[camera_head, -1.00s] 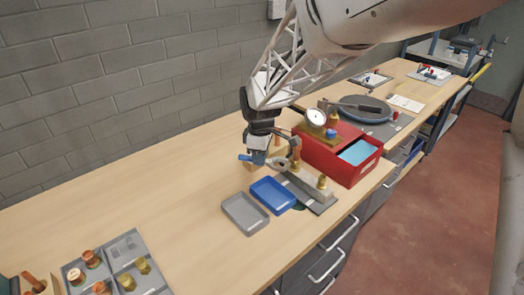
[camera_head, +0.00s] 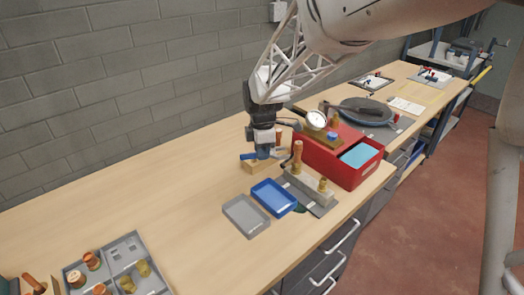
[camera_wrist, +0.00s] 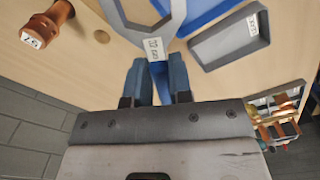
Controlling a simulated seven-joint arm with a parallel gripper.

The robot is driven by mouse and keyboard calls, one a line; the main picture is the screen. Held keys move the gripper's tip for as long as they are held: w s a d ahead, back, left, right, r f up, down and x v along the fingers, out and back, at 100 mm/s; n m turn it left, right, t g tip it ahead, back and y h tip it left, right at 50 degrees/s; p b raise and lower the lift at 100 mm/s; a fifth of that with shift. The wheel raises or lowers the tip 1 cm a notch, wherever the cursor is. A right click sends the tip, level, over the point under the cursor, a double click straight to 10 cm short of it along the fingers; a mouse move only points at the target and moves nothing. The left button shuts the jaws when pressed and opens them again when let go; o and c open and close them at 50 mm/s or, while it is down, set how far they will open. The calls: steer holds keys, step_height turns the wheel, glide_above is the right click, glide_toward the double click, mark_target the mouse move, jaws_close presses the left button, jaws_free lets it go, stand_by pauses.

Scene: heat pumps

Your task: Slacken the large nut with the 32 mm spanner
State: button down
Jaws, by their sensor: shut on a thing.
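In the head view part of the blue handle shows left of the fingers. The fixture (camera_head: 312,191) carries a copper upright and a brass nut-like fitting (camera_head: 322,184). I cannot tell for certain which is the large nut. The spanner head appears apart from the fittings.
A blue tray (camera_head: 273,184) and a grey tray (camera_head: 228,205) lie in front of the gripper. A red box (camera_head: 330,155) with a gauge stands behind the fixture. The left bench middle is clear.

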steer(key=shift+f, duration=0.1)
steer(key=shift+w+d+f, duration=0.15)
steer(key=shift+d+f, duration=0.25)
steer(key=shift+f, duration=0.4)
steer(key=shift+w+d+f, duration=0.1)
steer(key=shift+d+f, duration=0.3)
steer(key=shift+f, duration=0.35)
steer(key=shift+w+d+f, duration=0.15)
steer(key=shift+d+f, duration=0.25)
steer(key=shift+f, duration=0.4)
steer(key=shift+w+d, duration=0.2)
steer(key=shift+d, duration=0.45)
steer(key=shift+w+d, duration=0.2)
steer(key=shift+d, duration=0.45)
stand_by(0.8)
steer(key=shift+s, duration=0.15)
stand_by(0.4)
